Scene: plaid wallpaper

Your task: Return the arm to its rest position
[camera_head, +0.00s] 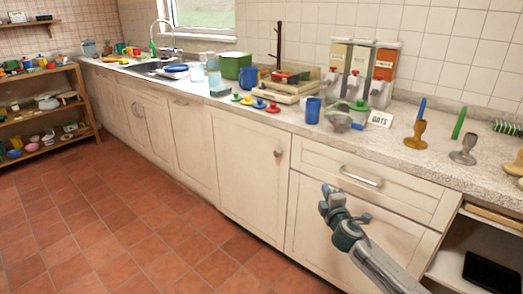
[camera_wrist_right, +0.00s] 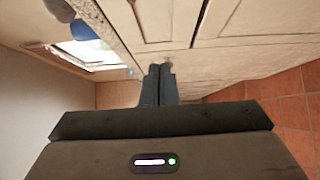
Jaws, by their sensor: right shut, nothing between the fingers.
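My right gripper (camera_head: 326,198) is in front of the pale lower cabinets, below the counter's front edge, with its arm reaching in from the lower right. In the right wrist view its two dark fingers (camera_wrist_right: 158,70) are together with nothing between them. It appears apart from the cabinet front. My left gripper and arm are not in view.
The stone counter (camera_head: 460,172) holds dispensers (camera_head: 360,75), candle holders (camera_head: 414,134), a blue cup (camera_head: 313,111) and a glass jar near its edge. A drawer handle (camera_head: 361,177) sticks out behind the gripper. An open shelf (camera_head: 450,262) is at right. The tiled floor (camera_head: 120,220) at left is clear.

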